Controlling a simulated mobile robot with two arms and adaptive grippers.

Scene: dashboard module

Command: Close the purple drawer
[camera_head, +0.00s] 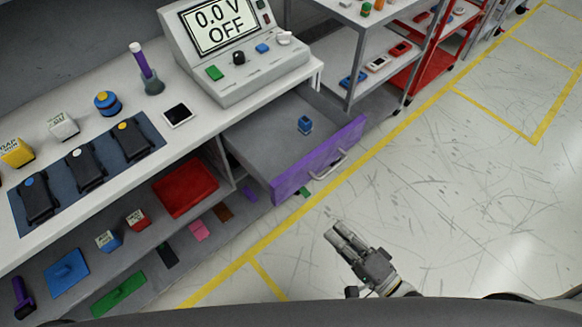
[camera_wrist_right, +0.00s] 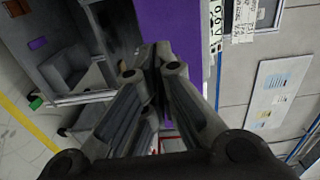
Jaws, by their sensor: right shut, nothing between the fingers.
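The purple drawer (camera_head: 318,160) stands pulled out below the bench top in the head view. It has a purple front and a silver handle (camera_head: 328,163), and a small blue block (camera_head: 305,125) lies inside it. My right gripper (camera_head: 336,231) is shut and empty, over the floor in front of the drawer and apart from its handle. In the right wrist view, my right gripper's fingers (camera_wrist_right: 152,72) meet before a purple surface (camera_wrist_right: 178,25), probably the drawer front; contact cannot be told. My left gripper is not in view.
A white bench (camera_head: 200,130) carries a voltage display unit (camera_head: 235,45), black devices on a mat and small items. Lower shelves hold a red tray (camera_head: 185,188) and coloured parts. A grey shelf rack (camera_head: 350,62) stands beyond the drawer. The floor (camera_head: 450,200) at right is clear.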

